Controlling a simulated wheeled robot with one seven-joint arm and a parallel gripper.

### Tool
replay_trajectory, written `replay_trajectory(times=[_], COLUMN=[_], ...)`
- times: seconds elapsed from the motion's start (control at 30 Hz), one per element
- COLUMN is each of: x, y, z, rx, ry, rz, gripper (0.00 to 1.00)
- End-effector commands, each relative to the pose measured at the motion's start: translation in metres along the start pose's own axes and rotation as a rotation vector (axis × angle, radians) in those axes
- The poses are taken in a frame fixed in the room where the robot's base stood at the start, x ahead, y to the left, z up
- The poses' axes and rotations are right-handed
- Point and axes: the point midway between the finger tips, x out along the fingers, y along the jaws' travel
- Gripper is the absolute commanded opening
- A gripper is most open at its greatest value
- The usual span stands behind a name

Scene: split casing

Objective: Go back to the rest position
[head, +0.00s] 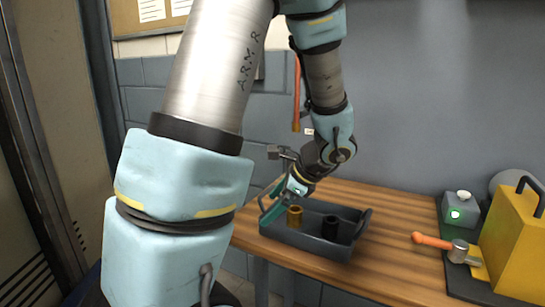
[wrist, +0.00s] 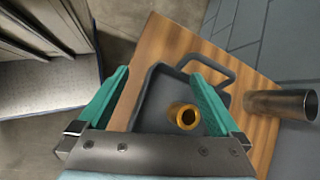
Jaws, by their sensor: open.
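My gripper (head: 276,205) hangs at the left end of a grey tray on a wooden table in the head view. In the wrist view its two green fingers (wrist: 160,100) are wide apart with nothing held between them. The brass bushing also shows in the wrist view (wrist: 184,116), standing in the tray beyond the fingers, nearer the right one. The black cylinder is not visible in the wrist view.
The wooden table (head: 390,259) has bare room right of the tray. Farther right are an orange-handled tool (head: 433,241), a yellow casing (head: 515,245) and a box with a green light (head: 458,212). A metal cylinder (wrist: 281,104) shows at the wrist view's right. A wall stands behind.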

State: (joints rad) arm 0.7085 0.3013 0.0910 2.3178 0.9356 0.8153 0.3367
Motion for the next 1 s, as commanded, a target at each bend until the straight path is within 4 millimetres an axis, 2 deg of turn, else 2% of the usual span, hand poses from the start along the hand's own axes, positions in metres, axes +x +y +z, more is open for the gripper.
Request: replay_trajectory(times=[0.03, 0.2, 0.3, 0.4, 0.5, 0.67, 1.0], x=[0.005, 0.009, 0.006, 0.003, 0.002, 0.001, 0.001], y=[0.015, 0.062, 0.075, 0.079, 0.081, 0.081, 0.081], z=[0.015, 0.036, 0.043, 0.051, 0.057, 0.06, 0.06], rx=[-0.144, -0.712, -1.039, -1.306, -1.489, -1.609, -1.609], ry=[0.046, 0.205, 0.27, 0.313, 0.336, 0.349, 0.349], rz=[0.077, 0.326, 0.437, 0.511, 0.555, 0.582, 0.583], gripper=[1.0, 1.0, 1.0, 1.0, 1.0, 1.0, 1.0])
